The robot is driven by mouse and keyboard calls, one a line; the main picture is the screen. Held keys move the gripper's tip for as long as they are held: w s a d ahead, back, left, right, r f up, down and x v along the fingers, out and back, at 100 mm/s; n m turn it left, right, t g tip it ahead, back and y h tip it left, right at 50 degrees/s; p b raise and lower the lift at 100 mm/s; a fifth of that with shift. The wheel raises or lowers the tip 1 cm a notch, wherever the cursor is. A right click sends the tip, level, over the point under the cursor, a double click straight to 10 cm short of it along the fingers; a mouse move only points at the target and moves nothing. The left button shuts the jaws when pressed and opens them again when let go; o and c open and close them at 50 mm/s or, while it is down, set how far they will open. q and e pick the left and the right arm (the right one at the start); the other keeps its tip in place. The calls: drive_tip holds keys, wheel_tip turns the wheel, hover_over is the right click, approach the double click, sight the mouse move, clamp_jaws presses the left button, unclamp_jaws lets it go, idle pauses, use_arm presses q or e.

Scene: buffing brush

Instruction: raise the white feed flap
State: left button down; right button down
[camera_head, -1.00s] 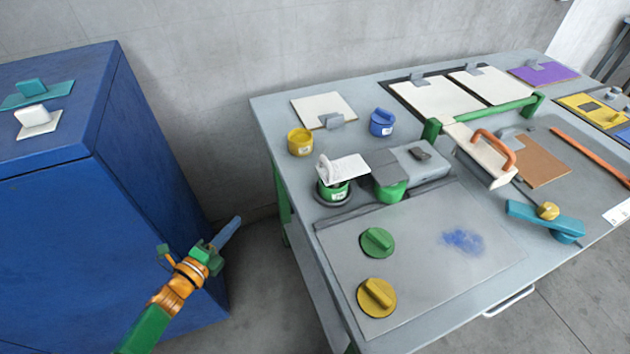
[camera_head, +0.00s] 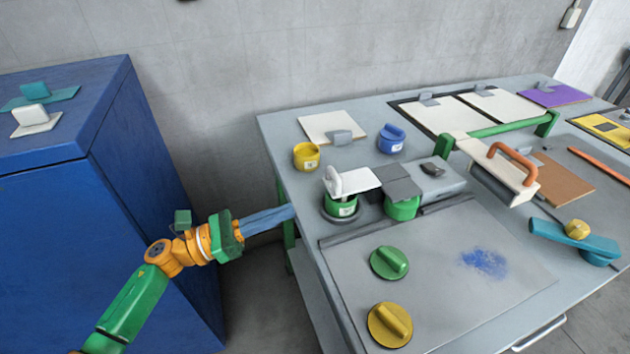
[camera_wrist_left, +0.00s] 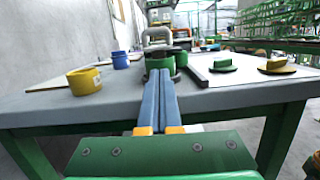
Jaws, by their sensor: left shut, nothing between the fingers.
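The white feed flap (camera_head: 358,181) is a flat plate with a raised loop handle at its left end. It lies roughly level over a green cylinder (camera_head: 341,206) near the left side of the table. In the left wrist view the flap's pale handle (camera_wrist_left: 157,33) stands above the green cylinders, beyond the fingertips. My left gripper (camera_head: 290,212) is shut and empty, its long blue-grey fingers together at the table's left edge. It points toward the flap and is apart from it in the head view. The fingers (camera_wrist_left: 160,80) partly hide the green cylinder in the wrist view.
A yellow cup (camera_head: 306,157) and a blue cup (camera_head: 391,139) stand behind the flap. Green (camera_head: 390,263) and yellow (camera_head: 390,325) knobs sit on the front panel. A blue cabinet (camera_head: 60,240) stands left, with an open gap before the table (camera_head: 280,130).

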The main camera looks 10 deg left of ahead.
sight(351, 180)
use_arm(q)
drive_tip(key=x, duration=0.2)
drive_tip(key=p+x, duration=0.1)
drive_tip(key=x, duration=0.1)
drive_tip(key=shift+r, duration=0.25)
drive_tip(key=shift+w+d+r+p, duration=0.3)
drive_tip(key=shift+d+r+p, duration=0.15)
drive_tip(key=shift+r+p, duration=0.1)
drive_tip(key=shift+w+d+r+p, duration=0.3)
drive_tip(key=shift+d+r+p, duration=0.15)
drive_tip(key=shift+p, duration=0.1)
drive_tip(key=shift+d+r+p, duration=0.15)
drive_tip(key=shift+r+p, duration=0.25)
drive_tip(key=shift+r, duration=0.15)
